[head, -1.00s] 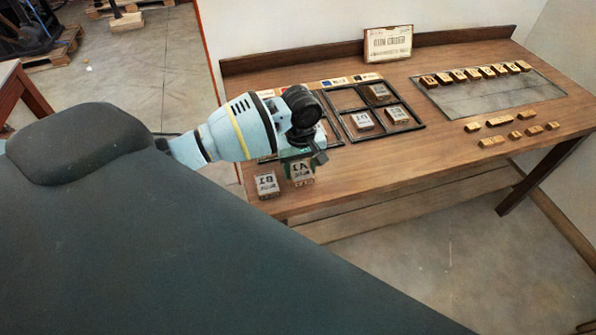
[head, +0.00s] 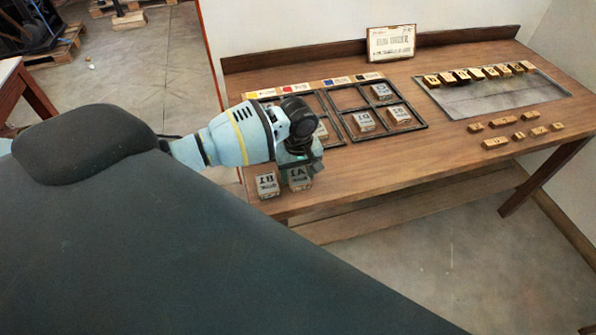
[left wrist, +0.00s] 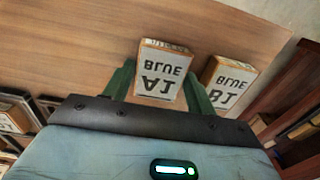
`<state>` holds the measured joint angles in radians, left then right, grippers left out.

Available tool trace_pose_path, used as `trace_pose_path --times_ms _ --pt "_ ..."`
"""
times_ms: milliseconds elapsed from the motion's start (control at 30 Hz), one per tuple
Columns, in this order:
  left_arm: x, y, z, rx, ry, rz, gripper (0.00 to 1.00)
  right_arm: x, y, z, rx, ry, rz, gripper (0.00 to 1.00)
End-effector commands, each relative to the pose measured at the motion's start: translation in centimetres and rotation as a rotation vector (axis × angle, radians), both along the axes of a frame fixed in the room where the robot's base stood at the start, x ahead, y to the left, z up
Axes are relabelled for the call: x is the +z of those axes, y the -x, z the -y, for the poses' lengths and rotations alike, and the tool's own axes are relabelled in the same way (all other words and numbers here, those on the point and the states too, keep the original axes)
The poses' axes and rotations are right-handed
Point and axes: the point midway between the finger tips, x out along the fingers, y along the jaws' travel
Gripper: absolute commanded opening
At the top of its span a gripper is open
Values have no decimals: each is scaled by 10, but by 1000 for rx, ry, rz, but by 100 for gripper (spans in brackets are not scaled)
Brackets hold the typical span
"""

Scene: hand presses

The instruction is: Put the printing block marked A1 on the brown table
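The printing block marked A1 (head: 298,178) is at the front left corner of the brown table (head: 400,172), next to the block marked B1 (head: 267,185). It looks low, at the tabletop; I cannot tell for sure if it rests on it. In the left wrist view, A1 (left wrist: 162,75) reads "A1 BLUE" and sits between the green fingers of my left gripper (left wrist: 161,80), which appear to press on both its sides. B1 (left wrist: 230,83) stands apart to its right. In the head view my left gripper (head: 300,160) reaches down over A1. My right gripper is not in view.
Black divided frames (head: 372,110) hold several blocks behind my gripper. A grey plate (head: 500,97) with a row of wooden letter blocks is at the right, with several loose blocks (head: 515,135) in front. A sign (head: 391,42) stands at the back. The front middle is clear.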

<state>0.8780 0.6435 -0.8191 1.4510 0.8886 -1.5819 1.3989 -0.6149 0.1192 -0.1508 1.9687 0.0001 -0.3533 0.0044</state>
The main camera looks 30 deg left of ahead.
Motion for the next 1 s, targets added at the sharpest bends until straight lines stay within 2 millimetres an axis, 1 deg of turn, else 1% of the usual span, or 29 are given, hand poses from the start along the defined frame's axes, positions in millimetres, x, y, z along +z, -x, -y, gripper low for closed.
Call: trace_pose_path --times_ms 33,100,367,467,567,900,1000 --pt "0 0 0 0 0 0 63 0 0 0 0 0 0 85" --pt "0 0 0 0 0 0 72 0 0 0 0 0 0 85" --pt "1 0 0 0 0 0 72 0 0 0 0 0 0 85" --pt "5 0 0 -1 0 1 72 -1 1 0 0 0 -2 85" --pt "17 -1 0 -1 0 4 72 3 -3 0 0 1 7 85" --pt "84 -1 0 0 2 7 72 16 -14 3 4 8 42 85" --pt "101 -1 0 0 1 6 72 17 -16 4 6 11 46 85"
